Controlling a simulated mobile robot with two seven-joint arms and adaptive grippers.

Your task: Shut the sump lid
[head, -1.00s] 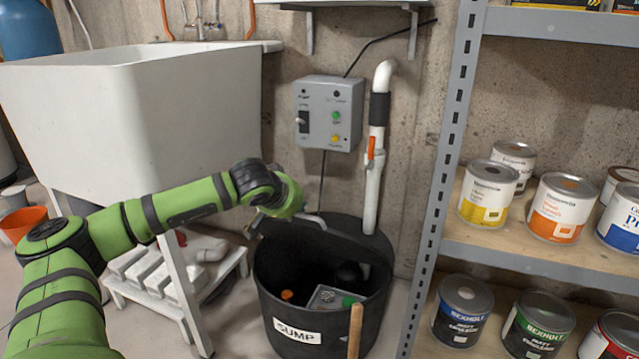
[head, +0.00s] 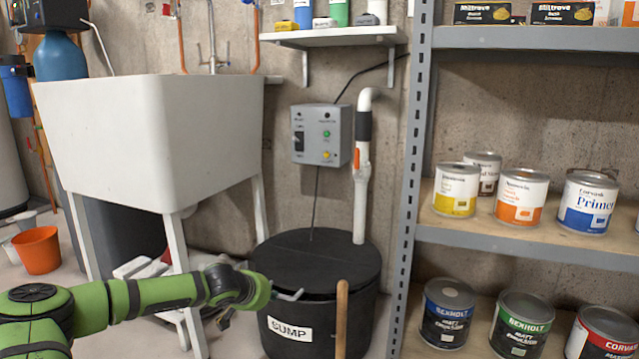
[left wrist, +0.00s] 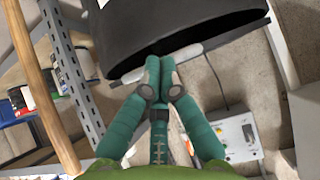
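The sump (head: 365,328) is a black round tub with a white "SUMP" label, standing on the floor below the grey control box. Its black lid (head: 315,262) lies over the opening and hides the inside. A thin dark line shows between lid and tub at the front; I cannot tell if the lid is fully seated. My left gripper (left wrist: 160,66) is at the lid's front edge, its teal fingers together on the pale bar handle (left wrist: 193,50). The handle also shows in the head view (head: 291,296). My right gripper is not in view.
A wooden pole (head: 341,322) stands upright in front of the sump. A metal shelf post (head: 407,180) with paint cans is close on the right. A white sink (head: 150,130) stands on the left. A white pipe (head: 360,210) rises behind the lid.

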